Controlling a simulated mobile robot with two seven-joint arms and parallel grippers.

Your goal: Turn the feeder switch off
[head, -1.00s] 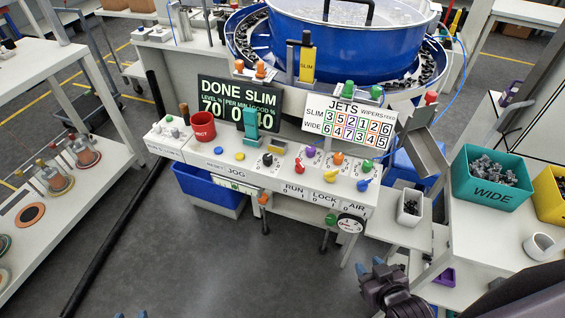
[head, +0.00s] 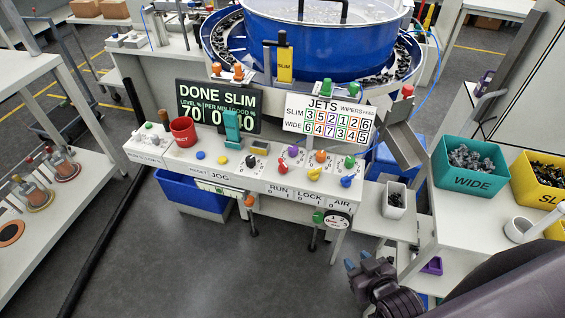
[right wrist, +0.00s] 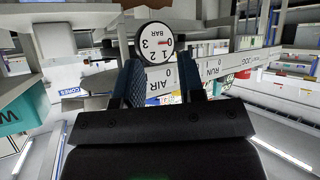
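The control panel (head: 225,172) stands across the middle of the head view. Its front edge reads JOG, RUN, LOCK and AIR, with 0 and 1 marks. Above these labels sit a red knob (head: 282,164), a yellow knob (head: 318,169) and a blue knob (head: 346,181). I read no feeder label on any switch, so I cannot tell which one it is. My right gripper (head: 357,261) is below and in front of the panel's right end, apart from it. In the right wrist view its two blue fingers (right wrist: 158,82) are apart with nothing between them. My left gripper is out of view.
A round gauge (head: 337,219) hangs below the panel's right end. A white bin (head: 394,213) and a teal WIDE bin (head: 473,182) stand to the right. A red mug (head: 183,131) stands at the panel's left.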

